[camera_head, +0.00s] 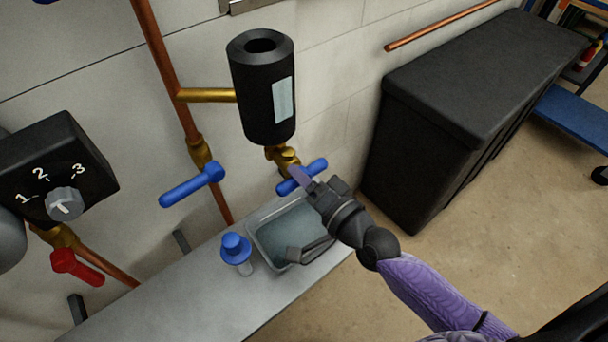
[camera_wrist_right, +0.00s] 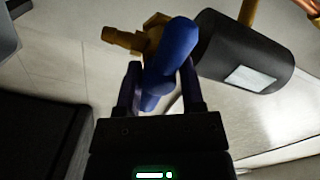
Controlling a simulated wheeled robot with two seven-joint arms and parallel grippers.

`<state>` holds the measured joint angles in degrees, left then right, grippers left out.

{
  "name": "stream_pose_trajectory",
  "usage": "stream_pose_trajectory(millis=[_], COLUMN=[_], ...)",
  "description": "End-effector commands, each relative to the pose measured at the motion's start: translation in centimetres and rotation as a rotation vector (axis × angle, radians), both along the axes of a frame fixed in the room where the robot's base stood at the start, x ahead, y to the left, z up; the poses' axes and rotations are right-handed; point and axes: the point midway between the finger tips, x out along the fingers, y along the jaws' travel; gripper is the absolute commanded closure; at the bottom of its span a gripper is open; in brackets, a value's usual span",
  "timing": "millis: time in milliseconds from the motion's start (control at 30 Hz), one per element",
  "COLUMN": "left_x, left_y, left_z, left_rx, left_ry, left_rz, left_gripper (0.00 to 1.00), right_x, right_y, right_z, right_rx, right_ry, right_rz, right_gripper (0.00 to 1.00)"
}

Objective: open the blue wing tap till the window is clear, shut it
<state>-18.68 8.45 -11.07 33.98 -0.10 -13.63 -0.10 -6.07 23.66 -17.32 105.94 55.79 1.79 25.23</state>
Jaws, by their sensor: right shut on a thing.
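The blue wing tap (camera_head: 317,166) sits on a brass fitting (camera_head: 284,158) under a black cylinder (camera_head: 262,80). The window (camera_head: 283,100) is a pale bluish strip on the cylinder's side; it shows as a whitish patch in the right wrist view (camera_wrist_right: 252,78). My right gripper (camera_head: 300,181) is shut on the wing tap. In the right wrist view, its two fingers (camera_wrist_right: 160,82) stand on either side of the blue wing (camera_wrist_right: 172,55). The fingers hide part of the tap. My left gripper is not in view.
A clear tray (camera_head: 258,246) with bluish liquid stands on a grey ledge (camera_head: 165,300) below the tap. A blue-capped item (camera_head: 236,250) stands beside it. A blue lever (camera_head: 192,185), red lever (camera_head: 76,267) and numbered dial box (camera_head: 62,172) are left. A black bin (camera_head: 450,90) stands right.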

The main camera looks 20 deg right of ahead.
Motion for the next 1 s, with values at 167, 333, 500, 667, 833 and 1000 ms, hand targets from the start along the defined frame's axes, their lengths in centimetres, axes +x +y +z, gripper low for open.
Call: stream_pose_trajectory(millis=[167, 333, 500, 667, 833, 1000], left_x=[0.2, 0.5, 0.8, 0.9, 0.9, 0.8], left_y=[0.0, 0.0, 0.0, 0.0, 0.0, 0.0], left_z=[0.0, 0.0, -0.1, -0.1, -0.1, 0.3], left_rx=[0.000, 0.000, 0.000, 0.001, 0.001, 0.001], left_ry=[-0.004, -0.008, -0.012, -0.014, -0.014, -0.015], left_rz=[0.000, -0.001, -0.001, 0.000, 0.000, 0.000], left_gripper=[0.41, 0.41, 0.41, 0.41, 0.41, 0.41], right_x=[0.0, 0.1, 0.0, 0.0, 0.0, -2.2], right_y=[-0.1, -0.1, -0.1, -0.1, -0.1, -0.9], right_z=[0.1, 0.1, 0.0, 0.0, 0.0, 0.0], right_rx=[-0.012, -0.012, -0.012, -0.009, -0.009, -0.012], right_ry=[-0.007, -0.007, -0.006, -0.004, -0.003, 0.000], right_rz=[-0.002, -0.002, -0.002, -0.002, -0.001, 0.000], right_gripper=[1.00, 1.00, 0.31, 0.18, 0.18, 0.18])
